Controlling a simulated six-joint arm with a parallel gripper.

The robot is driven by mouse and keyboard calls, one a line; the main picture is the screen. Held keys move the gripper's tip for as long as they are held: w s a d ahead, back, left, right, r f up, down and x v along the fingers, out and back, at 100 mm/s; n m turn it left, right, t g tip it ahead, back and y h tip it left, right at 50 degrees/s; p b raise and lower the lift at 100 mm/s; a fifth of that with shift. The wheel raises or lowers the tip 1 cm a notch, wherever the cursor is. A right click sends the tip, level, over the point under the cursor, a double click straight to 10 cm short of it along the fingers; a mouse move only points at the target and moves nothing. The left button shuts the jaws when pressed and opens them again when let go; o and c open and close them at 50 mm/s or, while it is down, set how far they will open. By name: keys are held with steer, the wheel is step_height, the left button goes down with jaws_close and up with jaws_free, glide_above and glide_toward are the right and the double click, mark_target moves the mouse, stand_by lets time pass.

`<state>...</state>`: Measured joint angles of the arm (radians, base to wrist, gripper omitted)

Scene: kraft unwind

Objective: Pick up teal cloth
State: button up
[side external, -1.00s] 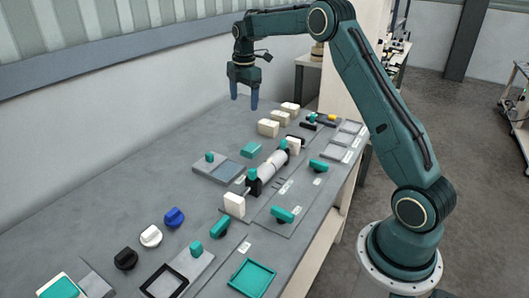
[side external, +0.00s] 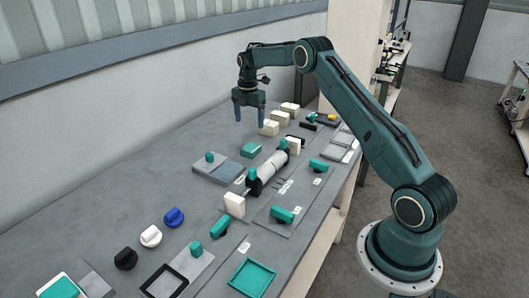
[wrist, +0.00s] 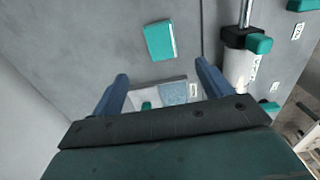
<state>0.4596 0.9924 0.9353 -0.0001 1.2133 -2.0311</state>
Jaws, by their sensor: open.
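The teal cloth (side external: 251,150) looks like a small folded block lying flat on the grey table, and it also shows in the wrist view (wrist: 160,41) near the top middle. My gripper (side external: 249,119) is open and empty above the table, higher than the cloth and apart from it. In the wrist view the two blue fingers of my gripper (wrist: 161,72) stand spread, with the cloth beyond their tips and roughly centred between them. Nothing covers the cloth in either view.
A grey plate with a teal knob (side external: 216,167) lies close beside the cloth. A white roller (side external: 267,171) on black holders with teal knobs is to its right. Several cream blocks (side external: 281,117) stand behind. The table's left part (side external: 130,180) is clear.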

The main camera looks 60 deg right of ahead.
glide_above(251, 147)
step_height(251, 147, down, 6)
steer(key=shift+w+a+f, duration=0.1)
steer(key=shift+f, duration=0.15)
steer(key=shift+f, duration=2.6)
steer(key=c, duration=1.1)
steer(key=shift+o, duration=0.2)
steer(key=shift+r, duration=0.15)
step_height(251, 147, up, 20)
